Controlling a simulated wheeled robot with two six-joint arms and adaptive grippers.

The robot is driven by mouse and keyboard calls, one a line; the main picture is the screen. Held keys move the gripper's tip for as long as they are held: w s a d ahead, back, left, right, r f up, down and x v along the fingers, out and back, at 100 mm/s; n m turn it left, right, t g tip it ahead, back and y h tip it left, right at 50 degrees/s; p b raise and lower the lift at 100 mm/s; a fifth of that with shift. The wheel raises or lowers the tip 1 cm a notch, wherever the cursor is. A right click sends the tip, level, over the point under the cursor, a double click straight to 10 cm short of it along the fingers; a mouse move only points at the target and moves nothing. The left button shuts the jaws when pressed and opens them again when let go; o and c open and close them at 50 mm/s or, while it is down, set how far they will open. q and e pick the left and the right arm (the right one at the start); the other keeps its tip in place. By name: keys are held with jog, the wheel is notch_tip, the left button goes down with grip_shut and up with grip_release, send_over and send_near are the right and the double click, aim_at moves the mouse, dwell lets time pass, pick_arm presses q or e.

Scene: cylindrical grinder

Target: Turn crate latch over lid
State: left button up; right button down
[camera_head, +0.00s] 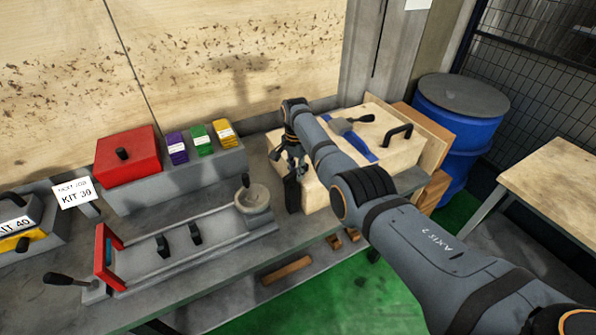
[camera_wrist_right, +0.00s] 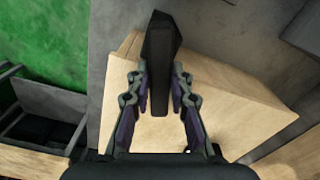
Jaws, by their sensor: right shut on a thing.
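The wooden crate (camera_head: 312,190) stands on the grey bench, its pale lid (camera_head: 373,119) lying on top with a black handle (camera_head: 397,134). The dark latch (camera_head: 292,193) is at the crate's left end. My right gripper (camera_head: 288,166) is at that end, shut on the latch. In the right wrist view the latch (camera_wrist_right: 160,62) is a dark tapered bar between the two fingers (camera_wrist_right: 160,90), its tip reaching past them, with the pale crate wall (camera_wrist_right: 215,98) behind. My right arm hides part of the lid and crate. My left gripper is in neither view.
Left of the crate is a grey fixture (camera_head: 185,248) with a round cup (camera_head: 252,198). Behind it, a grey holder (camera_head: 185,182) carries a red box (camera_head: 128,156) and coloured blocks. A blue drum (camera_head: 455,125) stands right of the crate. Green floor (camera_head: 355,290) lies in front.

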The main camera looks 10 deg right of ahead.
dwell(0.3)
jog(key=c, duration=1.2)
grip_release()
notch_tip(320, 180, up, 12)
jog(key=shift+f, duration=0.1)
